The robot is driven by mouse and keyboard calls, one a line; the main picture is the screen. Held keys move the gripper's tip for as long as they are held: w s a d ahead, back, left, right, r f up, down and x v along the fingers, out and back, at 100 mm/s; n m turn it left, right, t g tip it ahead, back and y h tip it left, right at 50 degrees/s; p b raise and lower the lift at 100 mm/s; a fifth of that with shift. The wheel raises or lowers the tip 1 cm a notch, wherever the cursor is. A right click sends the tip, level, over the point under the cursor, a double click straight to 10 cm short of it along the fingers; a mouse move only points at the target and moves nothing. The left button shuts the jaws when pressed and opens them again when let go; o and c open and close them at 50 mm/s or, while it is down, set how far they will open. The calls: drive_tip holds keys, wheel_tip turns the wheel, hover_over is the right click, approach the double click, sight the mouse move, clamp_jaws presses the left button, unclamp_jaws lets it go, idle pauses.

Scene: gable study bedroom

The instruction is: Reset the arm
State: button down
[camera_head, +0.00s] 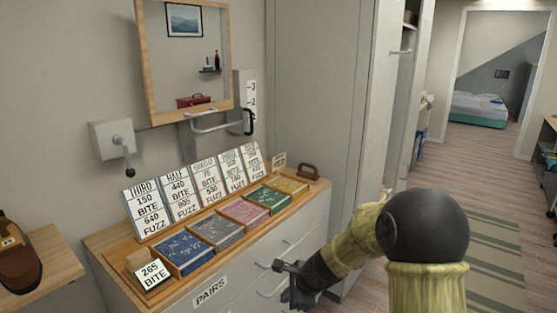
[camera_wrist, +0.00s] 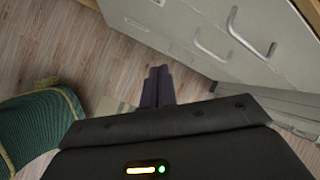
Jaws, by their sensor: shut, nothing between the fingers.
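My gripper (camera_head: 283,268) hangs at the end of my bent arm, in front of the drawer fronts of the cabinet (camera_head: 262,262). In the wrist view my gripper (camera_wrist: 158,72) has its two dark fingers side by side, shut with nothing between them. It points down toward the wooden floor (camera_wrist: 60,45), beside the grey drawers (camera_wrist: 190,35) with their metal handles. It appears apart from the drawers.
A framed mirror (camera_head: 187,55) hangs above. A tall grey wardrobe (camera_head: 325,100) stands beside. A striped rug (camera_head: 495,260) lies on open floor at right.

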drive_tip(key=s+d+r+n+g+h, duration=0.1)
drive_tip(key=s+d+r+n+h, duration=0.15)
drive_tip(key=s+d+n, duration=0.55)
drive_tip(key=s+d+r+n+h, duration=0.1)
drive_tip(key=s+d+n+h, duration=0.3)
drive_tip(key=s+n, duration=0.65)
wheel_tip(320, 180, up, 18)
drive_tip(key=s+d+m+y+p, duration=0.1)
drive_tip(key=s+p, duration=0.1)
drive_tip(key=p, duration=1.6)
